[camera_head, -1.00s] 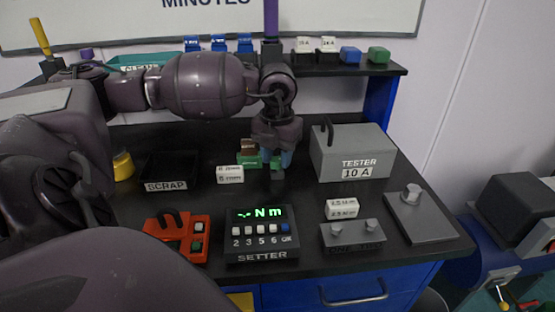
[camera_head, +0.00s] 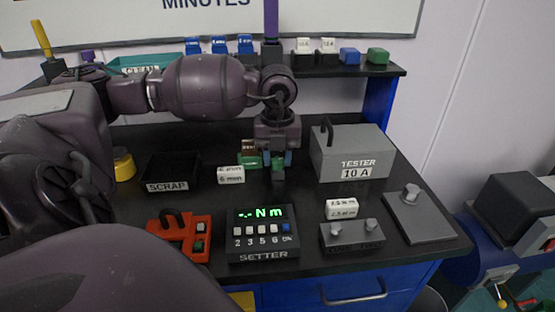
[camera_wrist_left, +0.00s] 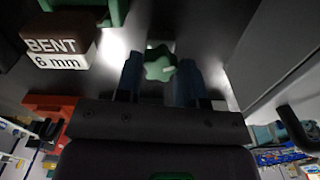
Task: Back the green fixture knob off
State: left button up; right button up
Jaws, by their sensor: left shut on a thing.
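The green fixture (camera_head: 246,161) stands at the back middle of the bench and holds a brown block (camera_head: 249,146). The star-shaped green knob (camera_wrist_left: 159,65) sits between the blue-grey fingers of my left gripper (camera_wrist_left: 158,80). My left gripper (camera_head: 277,159) is shut on the knob, pointing down just right of the block. It mostly hides the knob in the head view. My right gripper is not in view.
The grey tester box (camera_head: 350,156) stands close to the right of my gripper. A white labelled block (camera_head: 231,175) and the black scrap tray (camera_head: 170,169) lie to the left. The setter (camera_head: 262,236) is in front. A shelf (camera_head: 330,69) runs behind.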

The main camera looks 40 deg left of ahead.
pick_arm(q)
jog(key=n, duration=0.3)
jog(key=shift+p, duration=0.3)
jog(key=shift+n, duration=0.7)
jog(key=shift+n, duration=0.3)
jog(key=n+p, duration=0.1)
jog(key=n, duration=0.3)
jog(key=shift+n, duration=0.3)
